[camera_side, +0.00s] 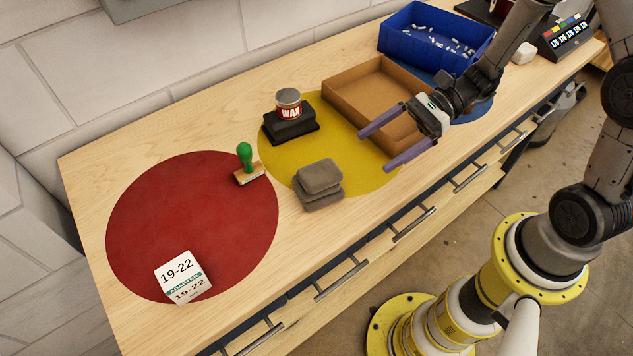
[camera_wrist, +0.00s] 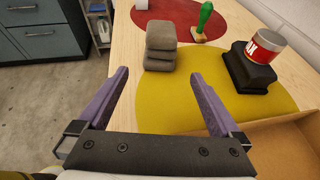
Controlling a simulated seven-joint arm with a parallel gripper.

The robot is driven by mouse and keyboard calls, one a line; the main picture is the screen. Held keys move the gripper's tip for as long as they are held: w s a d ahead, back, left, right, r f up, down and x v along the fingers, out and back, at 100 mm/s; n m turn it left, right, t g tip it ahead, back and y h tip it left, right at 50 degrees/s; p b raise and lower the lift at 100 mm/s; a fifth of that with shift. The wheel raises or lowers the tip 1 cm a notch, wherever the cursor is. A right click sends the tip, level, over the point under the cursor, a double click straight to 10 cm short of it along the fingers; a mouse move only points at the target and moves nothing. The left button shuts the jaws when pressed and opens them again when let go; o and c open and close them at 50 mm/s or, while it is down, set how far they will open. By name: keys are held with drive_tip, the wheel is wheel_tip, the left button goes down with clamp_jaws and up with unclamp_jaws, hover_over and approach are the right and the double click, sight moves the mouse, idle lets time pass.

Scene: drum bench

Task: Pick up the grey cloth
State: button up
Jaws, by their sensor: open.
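The grey cloth (camera_side: 320,179) is a folded, two-layer stack on the front edge of the yellow disc, partly over bare wood. It also shows upright in the wrist view (camera_wrist: 161,46), beyond my fingertips and a little left of centre. My gripper (camera_side: 384,146) has two purple fingers spread wide with nothing between them. It hangs above the right part of the yellow disc, to the right of the cloth and apart from it. In the wrist view the gripper (camera_wrist: 163,82) shows the same open gap over the yellow surface.
A wax tin (camera_side: 288,103) sits on a black block (camera_side: 290,127) behind the cloth. A green-handled stamp (camera_side: 245,160) stands to its left. An open cardboard box (camera_side: 352,87) and a blue bin (camera_side: 405,30) are behind my gripper. A white box (camera_side: 182,275) is on the red disc (camera_side: 150,220).

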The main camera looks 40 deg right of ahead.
sight(324, 183)
drive_tip(key=x, duration=0.7)
drive_tip(key=shift+x, duration=3.15)
drive_tip(key=shift+w, duration=0.1)
drive_tip(key=c, duration=1)
